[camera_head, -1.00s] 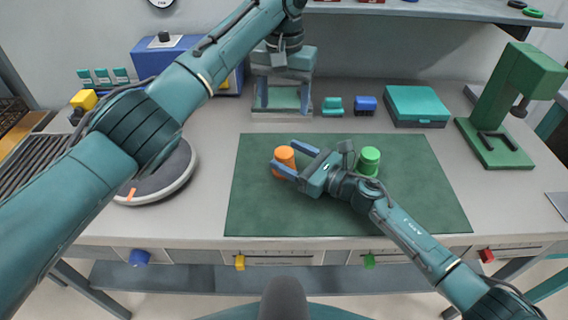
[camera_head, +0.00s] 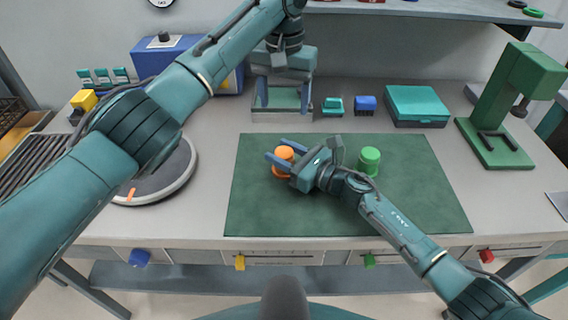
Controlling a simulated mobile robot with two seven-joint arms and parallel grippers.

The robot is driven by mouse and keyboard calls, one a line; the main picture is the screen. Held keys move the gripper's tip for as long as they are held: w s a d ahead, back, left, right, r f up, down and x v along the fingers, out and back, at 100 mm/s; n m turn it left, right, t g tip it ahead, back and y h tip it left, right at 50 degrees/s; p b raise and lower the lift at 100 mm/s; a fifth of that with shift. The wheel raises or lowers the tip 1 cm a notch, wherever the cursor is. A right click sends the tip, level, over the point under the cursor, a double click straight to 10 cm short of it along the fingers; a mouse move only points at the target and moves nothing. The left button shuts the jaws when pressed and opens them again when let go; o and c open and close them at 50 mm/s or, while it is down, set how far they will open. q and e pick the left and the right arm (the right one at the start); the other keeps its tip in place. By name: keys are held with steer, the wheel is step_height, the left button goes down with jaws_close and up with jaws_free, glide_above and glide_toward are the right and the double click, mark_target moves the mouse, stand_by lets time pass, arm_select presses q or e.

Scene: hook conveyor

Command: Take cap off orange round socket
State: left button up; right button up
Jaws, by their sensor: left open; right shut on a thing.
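An orange round piece (camera_head: 283,156) stands on the green mat (camera_head: 270,215), left of the mat's middle. Its cap and socket cannot be told apart at this size. My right gripper (camera_head: 281,154) is shut on it, one finger at the near left side and one at the far right side. The gripper and fingers hide part of its lower right. My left gripper (camera_head: 282,105) is open and empty, pointing down over the back of the table above the mat's far edge.
A green round piece (camera_head: 369,159) stands on the mat close to my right wrist. A teal box (camera_head: 416,105), small teal (camera_head: 332,106) and blue (camera_head: 366,104) pieces and a green press (camera_head: 508,105) stand behind and right. A round grey disc (camera_head: 165,182) lies left.

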mark_target(284, 152)
arm_select(q)
steer(key=shift+c, duration=0.2)
arm_select(e)
jaws_close()
arm_select(q)
steer(key=shift+f+m, duration=0.1)
steer(key=shift+m, duration=0.4)
steer(key=shift+c, duration=1.4)
arm_select(e)
steer(key=shift+f, duration=0.1)
arm_select(q)
step_height(284, 152, down, 13)
steer(key=m, duration=0.4)
arm_select(e)
steer(key=shift+s+f, duration=0.1)
steer(key=shift+f, duration=0.05)
arm_select(q)
steer(key=c, duration=0.9)
arm_select(e)
steer(key=shift+f, duration=0.1)
arm_select(q)
steer(key=shift+o, duration=0.2)
